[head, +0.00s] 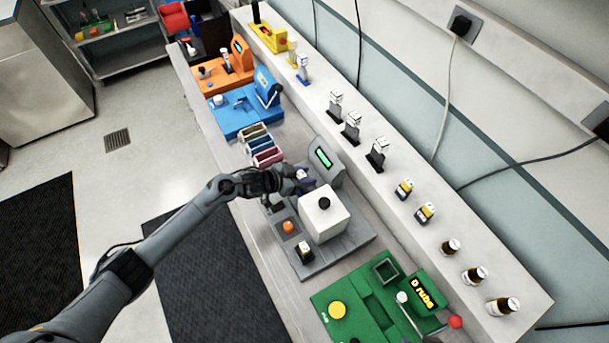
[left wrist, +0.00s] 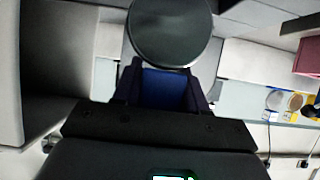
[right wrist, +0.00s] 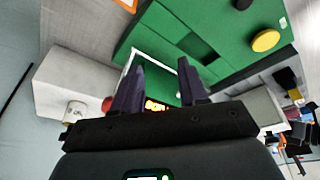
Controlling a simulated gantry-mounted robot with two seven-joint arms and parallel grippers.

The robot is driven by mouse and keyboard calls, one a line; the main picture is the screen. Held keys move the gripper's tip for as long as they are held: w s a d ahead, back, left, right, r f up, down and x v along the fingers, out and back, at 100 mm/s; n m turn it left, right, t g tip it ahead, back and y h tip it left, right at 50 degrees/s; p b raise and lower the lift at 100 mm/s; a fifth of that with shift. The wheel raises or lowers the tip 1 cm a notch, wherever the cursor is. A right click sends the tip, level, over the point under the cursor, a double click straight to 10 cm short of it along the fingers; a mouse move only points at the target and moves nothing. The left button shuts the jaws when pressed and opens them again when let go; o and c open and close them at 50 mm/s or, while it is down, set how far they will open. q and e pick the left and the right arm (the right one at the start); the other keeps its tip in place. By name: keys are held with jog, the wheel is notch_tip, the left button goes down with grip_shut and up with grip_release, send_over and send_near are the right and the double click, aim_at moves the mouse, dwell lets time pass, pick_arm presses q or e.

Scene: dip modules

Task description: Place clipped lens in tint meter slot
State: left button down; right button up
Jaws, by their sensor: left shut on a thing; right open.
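My left gripper (head: 303,178) is beside the white box of the grey module, near its display; it is small and partly covered by my arm there. In the left wrist view the left gripper (left wrist: 165,95) is shut on a blue clip (left wrist: 165,85) that carries a dark round lens (left wrist: 170,30). The grey module, which looks like the tint meter (head: 360,240), has a white box (head: 323,215) with a black knob and a green-lit display (head: 324,157). I cannot make out its slot. My right gripper (right wrist: 158,90) is open and empty, with the green module beyond it.
The green module (head: 375,300) stands at the front right with a yellow button. Blue (head: 245,115) and orange (head: 222,75) modules stand farther back, past a rack of coloured trays (head: 260,145). Several bottles and clipped items line the raised ledge (head: 400,165).

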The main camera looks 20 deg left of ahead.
pick_arm(q)
jog(key=c, duration=0.6)
grip_release()
jog(key=shift+r, duration=0.1)
jog(key=shift+s+a+r, duration=0.3)
jog(key=shift+s+a, duration=0.05)
jog(key=v, duration=1.1)
jog(key=shift+p, duration=0.35)
